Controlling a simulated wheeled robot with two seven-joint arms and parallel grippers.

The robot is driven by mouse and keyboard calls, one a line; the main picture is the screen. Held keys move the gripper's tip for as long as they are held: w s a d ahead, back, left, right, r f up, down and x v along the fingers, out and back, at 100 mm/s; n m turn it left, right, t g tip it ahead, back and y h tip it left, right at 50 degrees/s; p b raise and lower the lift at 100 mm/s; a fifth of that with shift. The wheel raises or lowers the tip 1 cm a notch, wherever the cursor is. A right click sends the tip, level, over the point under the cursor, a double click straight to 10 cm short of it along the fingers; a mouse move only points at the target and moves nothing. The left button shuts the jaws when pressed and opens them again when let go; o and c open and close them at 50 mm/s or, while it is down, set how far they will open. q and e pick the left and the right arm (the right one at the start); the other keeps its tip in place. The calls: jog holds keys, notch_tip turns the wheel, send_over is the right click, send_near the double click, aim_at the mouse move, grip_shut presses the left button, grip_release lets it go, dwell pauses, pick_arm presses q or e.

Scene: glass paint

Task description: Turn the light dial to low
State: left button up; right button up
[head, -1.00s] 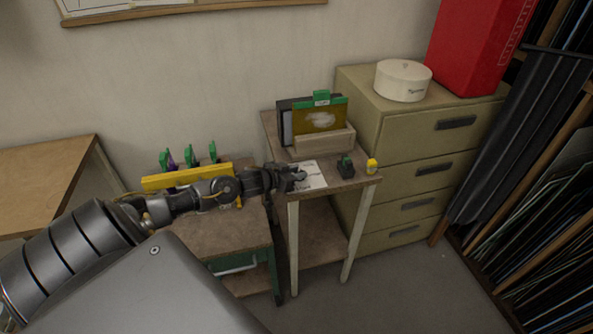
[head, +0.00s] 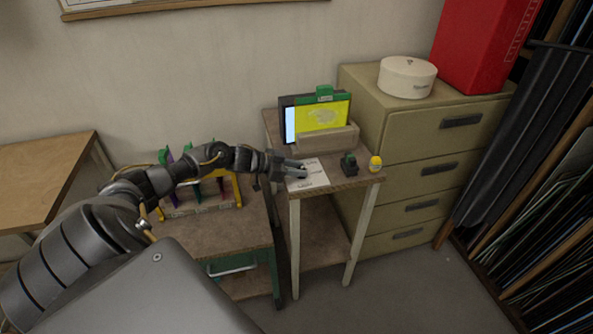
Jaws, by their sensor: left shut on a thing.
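The light panel (head: 290,124) stands at the back of the small table and glows white at its left side. A yellow glass pane (head: 322,116) with a green clip on top stands lit in front of it, in a pale wooden holder (head: 330,137). A white printed card (head: 312,180) lies at the table's front left. My left gripper (head: 301,171) reaches in from the left, low over this card, and is shut on the light dial, which is mostly hidden by its fingers. I cannot read the dial's setting. My right gripper is not in view.
A small dark block with green (head: 349,164) and a yellow-capped bottle (head: 375,163) stand right of the card. My left arm passes over a lower table with a yellow rack (head: 203,208). A drawer cabinet (head: 412,150) stands close at right.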

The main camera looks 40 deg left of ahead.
pick_arm(q)
jog(key=o, duration=1)
jog(key=shift+b+v, duration=0.4)
jog(key=shift+v, duration=5)
jog(key=shift+r, duration=0.1)
